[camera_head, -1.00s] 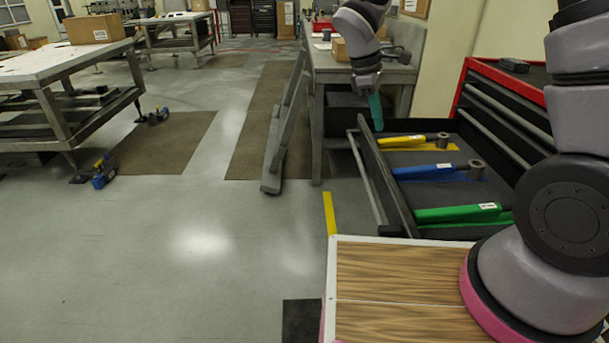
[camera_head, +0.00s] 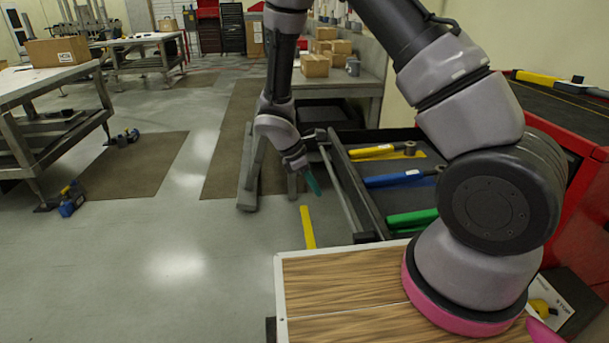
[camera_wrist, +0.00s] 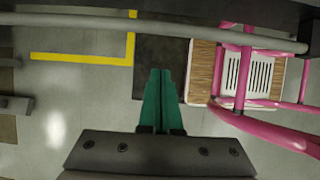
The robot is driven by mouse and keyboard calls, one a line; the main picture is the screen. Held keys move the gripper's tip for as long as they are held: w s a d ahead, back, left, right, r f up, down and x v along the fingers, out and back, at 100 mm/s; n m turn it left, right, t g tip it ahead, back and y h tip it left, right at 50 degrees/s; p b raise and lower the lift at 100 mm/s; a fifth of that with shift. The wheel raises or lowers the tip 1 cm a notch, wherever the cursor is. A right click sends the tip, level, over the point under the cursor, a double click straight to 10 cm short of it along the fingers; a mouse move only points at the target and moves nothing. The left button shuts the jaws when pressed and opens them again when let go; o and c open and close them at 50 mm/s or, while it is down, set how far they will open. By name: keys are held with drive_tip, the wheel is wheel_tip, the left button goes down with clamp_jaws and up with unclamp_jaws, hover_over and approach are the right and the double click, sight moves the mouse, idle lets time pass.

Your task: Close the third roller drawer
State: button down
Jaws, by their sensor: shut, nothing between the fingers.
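The open roller drawer (camera_head: 371,215) sticks out from the red cabinet (camera_head: 587,215) at the right. A yellow tool (camera_head: 375,150), a blue tool (camera_head: 400,178) and a green tool (camera_head: 410,217) lie in it. My gripper (camera_head: 313,186) has green fingers and hangs in front of the drawer's long handle bar (camera_head: 343,188), on its outer side. The fingers are together and empty. In the wrist view my gripper (camera_wrist: 160,75) points down over the floor, and a grey bar (camera_wrist: 160,24) crosses the top. Whether the gripper touches the drawer cannot be told.
A grey workbench (camera_head: 350,75) with cardboard boxes (camera_head: 315,65) stands behind the drawer. A grey slanted frame (camera_head: 248,165) stands left of it. My pink base frame shows in the wrist view.

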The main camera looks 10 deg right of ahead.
drive_tip(key=shift+d+r, duration=0.25)
drive_tip(key=shift+d, duration=0.55)
drive_tip(key=shift+d+r, duration=0.2)
drive_tip(key=shift+d, duration=0.6)
drive_tip(key=shift+d, duration=0.1)
